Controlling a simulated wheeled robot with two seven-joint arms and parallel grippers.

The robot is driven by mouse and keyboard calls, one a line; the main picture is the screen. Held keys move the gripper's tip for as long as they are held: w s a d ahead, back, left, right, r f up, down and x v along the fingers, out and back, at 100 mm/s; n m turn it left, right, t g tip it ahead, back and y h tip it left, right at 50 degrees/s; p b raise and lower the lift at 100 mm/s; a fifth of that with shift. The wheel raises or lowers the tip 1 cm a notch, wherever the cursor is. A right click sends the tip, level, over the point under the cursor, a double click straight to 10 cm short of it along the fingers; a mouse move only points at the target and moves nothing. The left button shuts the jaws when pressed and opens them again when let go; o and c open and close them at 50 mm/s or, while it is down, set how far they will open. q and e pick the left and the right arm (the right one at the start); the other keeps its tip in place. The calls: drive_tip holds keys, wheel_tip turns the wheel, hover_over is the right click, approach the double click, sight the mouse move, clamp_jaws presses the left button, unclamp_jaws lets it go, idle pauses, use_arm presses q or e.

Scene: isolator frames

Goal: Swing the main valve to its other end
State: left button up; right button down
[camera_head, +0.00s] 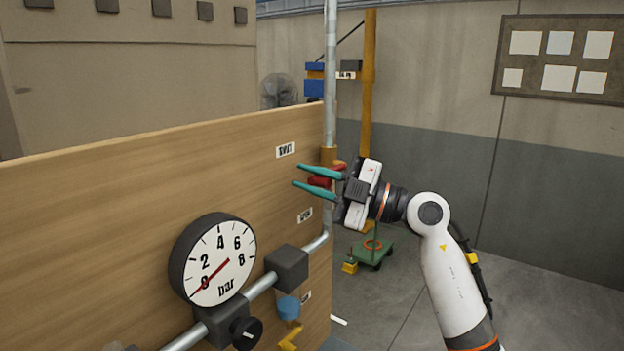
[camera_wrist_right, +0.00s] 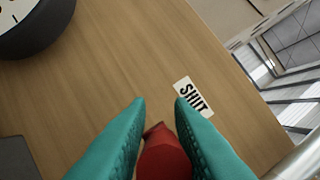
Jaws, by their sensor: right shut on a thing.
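The main valve's red lever (camera_head: 319,182) is at the right edge of the wooden panel, by the brass-coloured valve body (camera_head: 328,155) on the upright pipe. My right gripper (camera_head: 297,175) is shut on this lever, one teal finger on each side. In the right wrist view the lever's red end (camera_wrist_right: 165,155) shows between the fingers (camera_wrist_right: 160,102), close to the SHUT label (camera_wrist_right: 193,97). The SHUT label (camera_head: 285,150) is above the fingers in the head view, and a second small label (camera_head: 304,215) is below them. The arm partly hides the valve. My left gripper is not in view.
A pressure gauge (camera_head: 213,258) stands lower left, its needle near 0. A grey block (camera_head: 287,267), a black knob (camera_head: 246,332) and a blue-capped fitting (camera_head: 288,307) are along the lower pipe. A green cart (camera_head: 372,250) stands on the floor behind. Floor right of the panel is mostly free.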

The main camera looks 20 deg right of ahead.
drive_tip(key=shift+f+n, duration=0.3)
drive_tip(key=shift+f+n+g+b, duration=0.3)
drive_tip(key=shift+f+n+g, duration=0.1)
drive_tip(key=shift+f+n, duration=0.15)
drive_tip(key=w+d+f+n+g+h+b, duration=0.1)
drive_tip(key=w+d+f+n+h+b, duration=0.3)
drive_tip(key=n, duration=1)
drive_tip(key=shift+w+d+f+h+b, duration=0.4)
drive_tip(key=shift+w+d+f+h, duration=0.65)
drive_tip(key=shift+d+f, duration=1.1)
drive_tip(key=shift+a, duration=0.15)
drive_tip(key=c, duration=1.6)
unclamp_jaws()
drive_tip(key=shift+o, duration=1.2)
drive_tip(key=shift+f, duration=0.25)
